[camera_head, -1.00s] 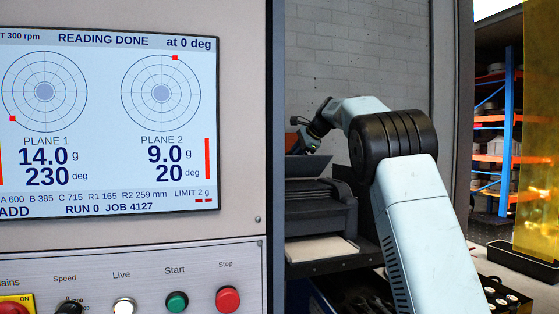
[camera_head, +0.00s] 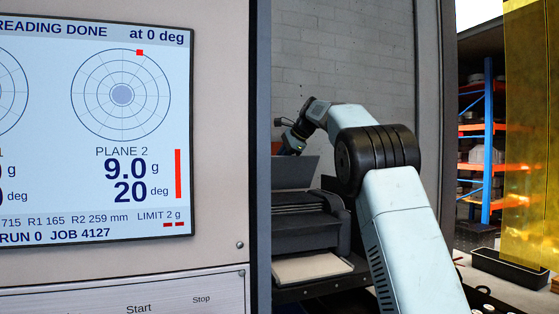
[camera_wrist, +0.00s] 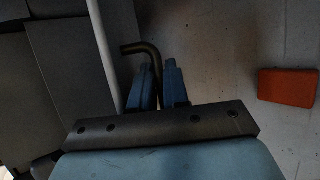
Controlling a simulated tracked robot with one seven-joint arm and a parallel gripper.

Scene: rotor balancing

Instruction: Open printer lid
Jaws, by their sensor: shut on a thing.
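The dark printer (camera_head: 310,225) stands behind the machine panel in the head view, a pale sheet on its front tray. Its lid (camera_head: 293,173) is tilted up at the back left. My gripper (camera_head: 291,144) is at the lid's upper edge, small and partly hidden by my wrist. In the wrist view, my gripper (camera_wrist: 161,68) is shut on a black bent rod (camera_wrist: 139,47), which sticks out past the fingertips. The lid (camera_wrist: 72,60) is a dark panel with a pale edge close left of the fingers. I cannot tell whether the rod or a finger touches it.
The machine panel with its screen (camera_head: 100,125) fills the left. A grey wall (camera_head: 345,60) is behind the printer. Shelving (camera_head: 485,150), a yellow see-through curtain (camera_head: 530,130) and a black bin (camera_head: 510,268) are at right. A red-orange block (camera_wrist: 288,87) shows in the wrist view.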

